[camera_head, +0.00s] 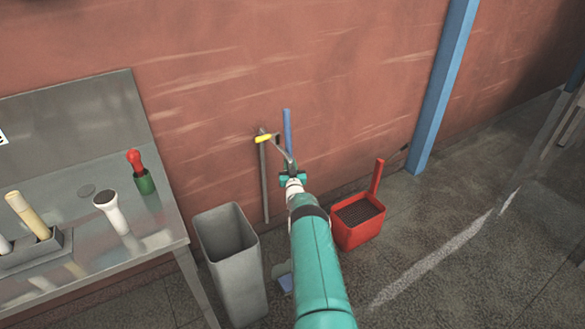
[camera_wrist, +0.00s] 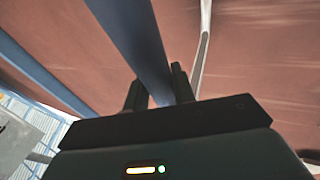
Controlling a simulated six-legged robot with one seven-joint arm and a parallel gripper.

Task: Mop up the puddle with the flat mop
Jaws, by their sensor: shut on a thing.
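The flat mop has a blue pole (camera_head: 288,130) that stands upright in front of the red wall. Its upper end shows above my gripper (camera_head: 293,180), and my arm hides much of the rest. A blue-and-grey piece at floor level, seemingly the mop head (camera_head: 284,280), shows beside the grey bin. In the wrist view the blue pole (camera_wrist: 140,45) runs between the fingers of my gripper (camera_wrist: 158,92), which is shut on it. I cannot make out a puddle in either view.
A grey bin (camera_head: 229,262) stands left of my arm, and a red bucket (camera_head: 358,234) stands right. A grey rod with a yellow part (camera_head: 265,138) is by the wall. A metal table (camera_head: 85,235) is at left. The floor (camera_head: 470,280) at right is clear.

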